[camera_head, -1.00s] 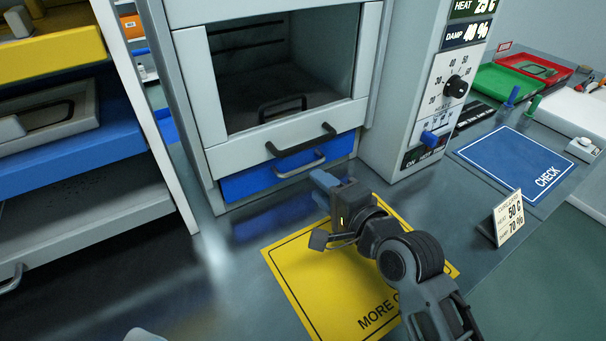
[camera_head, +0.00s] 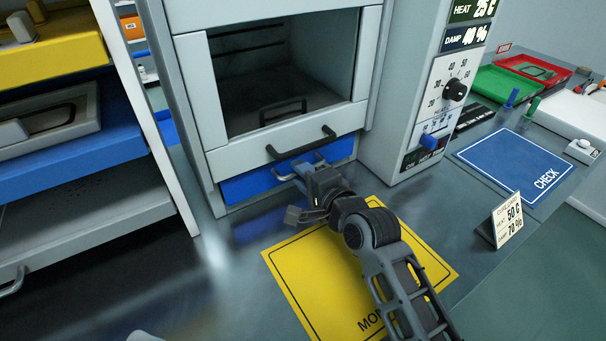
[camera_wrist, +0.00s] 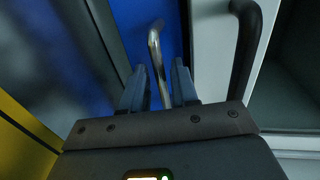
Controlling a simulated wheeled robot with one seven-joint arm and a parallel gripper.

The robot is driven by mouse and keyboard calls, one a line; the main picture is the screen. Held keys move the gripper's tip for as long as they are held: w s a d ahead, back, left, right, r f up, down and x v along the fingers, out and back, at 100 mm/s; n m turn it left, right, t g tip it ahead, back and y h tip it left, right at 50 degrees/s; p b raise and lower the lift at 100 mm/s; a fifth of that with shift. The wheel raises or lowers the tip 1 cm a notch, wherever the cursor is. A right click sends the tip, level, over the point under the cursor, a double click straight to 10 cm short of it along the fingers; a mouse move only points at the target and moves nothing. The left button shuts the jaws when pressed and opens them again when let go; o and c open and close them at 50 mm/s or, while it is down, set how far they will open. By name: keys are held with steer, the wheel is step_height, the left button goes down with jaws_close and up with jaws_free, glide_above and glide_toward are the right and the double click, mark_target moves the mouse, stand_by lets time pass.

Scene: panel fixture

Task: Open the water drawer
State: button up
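The blue water drawer (camera_head: 248,187) sits shut at the bottom of the grey cabinet. Its silver bar handle (camera_head: 318,156) is partly hidden by my gripper (camera_head: 302,173) in the head view. In the wrist view, my gripper (camera_wrist: 158,88) is open, with one finger on each side of the silver handle (camera_wrist: 154,45). A gap shows between the fingers and the bar, so they are around it but not shut on it. The blue drawer front (camera_wrist: 128,25) lies just beyond the fingertips.
A dark handle (camera_head: 300,143) on the cabinet's grey front is just above the drawer; it also shows close right of the fingers in the wrist view (camera_wrist: 245,50). A yellow mat (camera_head: 300,275) lies under my arm. A dial panel (camera_head: 447,90) stands right.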

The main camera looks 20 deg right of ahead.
jaws_close()
steer(key=shift+s, duration=0.1)
stand_by(0.3)
